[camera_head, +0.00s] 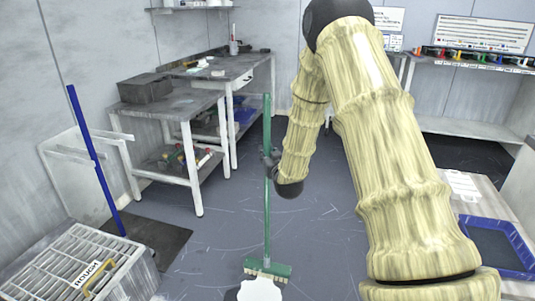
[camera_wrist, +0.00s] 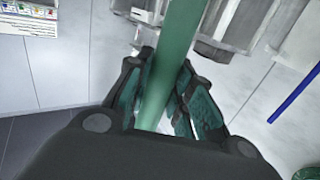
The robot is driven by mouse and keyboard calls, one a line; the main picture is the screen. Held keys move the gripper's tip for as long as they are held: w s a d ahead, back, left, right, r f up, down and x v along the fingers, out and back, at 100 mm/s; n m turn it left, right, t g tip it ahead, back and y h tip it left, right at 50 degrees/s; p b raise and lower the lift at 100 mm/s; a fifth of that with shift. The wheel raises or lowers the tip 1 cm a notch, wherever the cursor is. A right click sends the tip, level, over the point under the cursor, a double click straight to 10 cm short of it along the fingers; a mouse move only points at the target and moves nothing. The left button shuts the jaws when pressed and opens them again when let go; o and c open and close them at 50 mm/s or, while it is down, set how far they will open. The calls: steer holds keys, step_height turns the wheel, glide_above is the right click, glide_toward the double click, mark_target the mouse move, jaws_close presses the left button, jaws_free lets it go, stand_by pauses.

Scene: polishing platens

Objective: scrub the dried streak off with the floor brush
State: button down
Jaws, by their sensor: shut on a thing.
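The floor brush has a long green handle (camera_head: 267,215) that stands nearly upright in the head view. Its green head (camera_head: 268,268) with pale bristles is at floor level, at the bottom middle; I cannot tell whether the bristles touch the floor. My gripper (camera_head: 269,158) is shut around the middle of the handle. In the wrist view the green handle (camera_wrist: 176,45) passes between the two fingers (camera_wrist: 165,98). The grey floor (camera_head: 220,235) carries several thin pale marks; I cannot tell which of them is the dried streak.
A blue pole (camera_head: 95,160) leans at the left by a dark mat (camera_head: 148,243). A grated crate (camera_head: 75,265) stands front left. Workbenches (camera_head: 180,105) line the left wall. A blue tray (camera_head: 495,245) sits on a table at the right.

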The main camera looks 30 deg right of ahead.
steer(key=shift+r, duration=0.15)
steer(key=s+a, duration=0.2)
steer(key=shift+s+a+r+p, duration=0.1)
steer(key=shift+a+r+p, duration=0.05)
steer(key=shift+a+p, duration=0.2)
stand_by(0.5)
steer(key=shift+s+a+f, duration=0.15)
steer(key=shift+s+a, duration=0.45)
steer(key=shift+a, duration=0.1)
steer(key=shift+s+a+f, duration=0.1)
steer(key=shift+s+a, duration=0.5)
steer(key=shift+a, duration=0.05)
steer(key=shift+s+a+r+p, duration=0.1)
steer(key=shift+s+a+p, duration=0.25)
steer(key=shift+s+a, duration=0.85)
steer(key=shift+w+a, duration=0.1)
